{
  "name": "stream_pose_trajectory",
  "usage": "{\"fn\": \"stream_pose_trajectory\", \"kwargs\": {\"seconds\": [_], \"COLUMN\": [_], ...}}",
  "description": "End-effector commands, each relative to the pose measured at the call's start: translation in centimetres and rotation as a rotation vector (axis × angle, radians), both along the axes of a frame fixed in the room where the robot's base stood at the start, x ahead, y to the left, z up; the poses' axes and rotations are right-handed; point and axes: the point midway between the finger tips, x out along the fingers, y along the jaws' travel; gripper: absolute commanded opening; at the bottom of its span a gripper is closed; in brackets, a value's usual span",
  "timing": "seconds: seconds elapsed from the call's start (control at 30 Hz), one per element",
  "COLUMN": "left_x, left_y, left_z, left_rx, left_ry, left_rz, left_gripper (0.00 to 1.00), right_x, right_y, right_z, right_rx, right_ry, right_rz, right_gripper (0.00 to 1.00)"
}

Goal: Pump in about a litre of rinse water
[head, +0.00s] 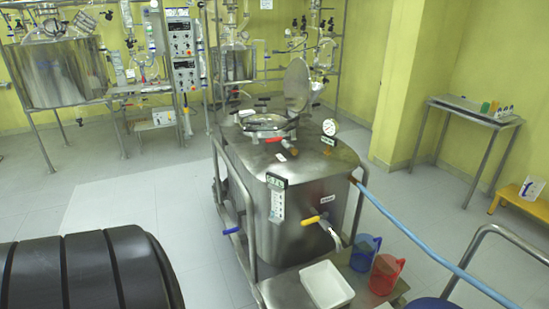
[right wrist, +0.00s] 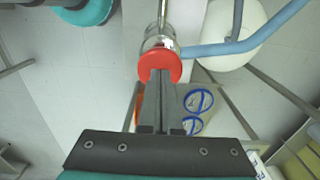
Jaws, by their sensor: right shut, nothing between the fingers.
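My right gripper (right wrist: 160,76) shows in the right wrist view, its two fingers shut together with nothing between them. Its tips overlap the lower part of a round red knob or cap (right wrist: 160,62) on a metal and clear fitting; I cannot tell whether they touch it. A blue hose (right wrist: 218,48) runs from near that fitting to the right. In the head view a steel vessel (head: 300,190) stands in the middle with its lid raised. The blue hose (head: 420,241) runs from its right side to the lower right. A level scale (head: 277,200) is on its front. My left gripper is out of view.
A yellow-handled valve (head: 308,221) is on the vessel's front. A white tray (head: 326,286), a blue jug (head: 364,254) and a red jug (head: 386,274) are on a steel shelf before it. A side table (head: 470,112) stands at right.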

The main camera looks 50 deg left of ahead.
Motion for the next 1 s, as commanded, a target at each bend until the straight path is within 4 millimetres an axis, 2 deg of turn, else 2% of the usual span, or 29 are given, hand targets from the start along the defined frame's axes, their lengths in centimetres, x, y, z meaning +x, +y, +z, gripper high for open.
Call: {"fn": "stream_pose_trajectory", "kwargs": {"seconds": [0.03,0.17,0.4,1.0], "left_x": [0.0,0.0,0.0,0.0], "left_y": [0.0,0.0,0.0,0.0], "left_z": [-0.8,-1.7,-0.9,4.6], "left_rx": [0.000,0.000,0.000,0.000], "left_ry": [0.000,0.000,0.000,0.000], "left_rz": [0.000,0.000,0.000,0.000], "left_gripper": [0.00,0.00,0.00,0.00], "right_x": [-0.2,-0.2,-0.2,-0.1], "right_y": [0.1,0.1,0.1,0.1], "right_z": [-1.0,-2.2,-1.3,6.9], "right_rx": [0.000,0.000,0.000,0.002], "right_ry": [0.005,0.006,0.006,0.003], "right_rz": [0.001,0.002,0.002,0.001], "right_gripper": [0.00,0.00,0.00,0.00]}}
